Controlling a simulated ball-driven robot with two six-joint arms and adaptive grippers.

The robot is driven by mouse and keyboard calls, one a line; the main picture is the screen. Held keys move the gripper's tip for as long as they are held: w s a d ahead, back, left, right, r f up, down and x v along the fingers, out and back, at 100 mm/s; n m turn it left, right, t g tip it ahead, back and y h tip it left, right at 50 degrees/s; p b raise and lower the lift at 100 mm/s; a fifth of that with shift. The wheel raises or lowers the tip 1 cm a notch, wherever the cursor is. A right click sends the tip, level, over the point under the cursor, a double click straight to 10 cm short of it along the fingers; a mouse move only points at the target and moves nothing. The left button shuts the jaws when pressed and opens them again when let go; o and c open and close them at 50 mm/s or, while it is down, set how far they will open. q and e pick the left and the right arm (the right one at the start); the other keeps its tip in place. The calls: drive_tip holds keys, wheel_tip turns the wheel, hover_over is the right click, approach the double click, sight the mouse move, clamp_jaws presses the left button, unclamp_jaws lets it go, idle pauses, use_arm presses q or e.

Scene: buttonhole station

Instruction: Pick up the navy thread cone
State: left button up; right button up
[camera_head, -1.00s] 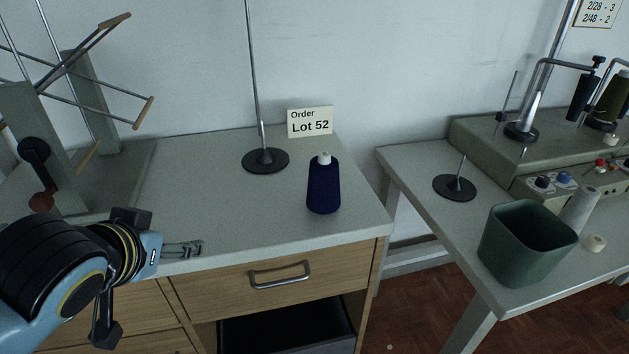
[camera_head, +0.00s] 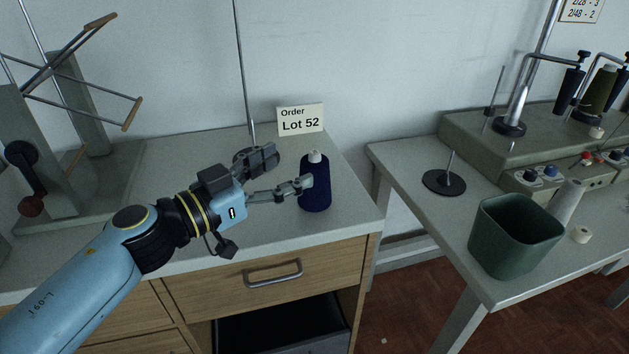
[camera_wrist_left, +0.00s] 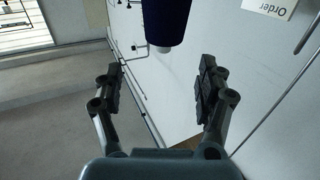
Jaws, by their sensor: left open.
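The navy thread cone (camera_head: 316,188) stands upright near the right end of the left table, its white tip showing on top. My left gripper (camera_head: 287,170) is open just left of it, and one fingertip overlaps the cone's left edge in the head view. In the left wrist view the cone (camera_wrist_left: 167,20) is at the top centre, ahead of the open fingers (camera_wrist_left: 158,83) and not between them. Whether a finger touches it, I cannot tell. My right gripper is not in view.
A "Lot 52" card (camera_head: 300,119) stands behind the cone. A thin rod on a dark round base (camera_head: 246,155) stands behind my gripper. A wooden-armed winder (camera_head: 70,110) is at left. A green bin (camera_head: 515,236) stands on the right table, across a gap.

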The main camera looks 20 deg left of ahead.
sight(310, 155)
use_arm(q)
drive_tip(key=x, duration=0.7)
drive_tip(key=shift+w+f+b, duration=0.15)
drive_tip(key=shift+w+b, duration=0.15)
drive_tip(key=shift+w, duration=0.1)
drive_tip(key=shift+a, duration=0.1)
drive_tip(key=shift+s, duration=0.1)
clamp_jaws()
idle(0.6)
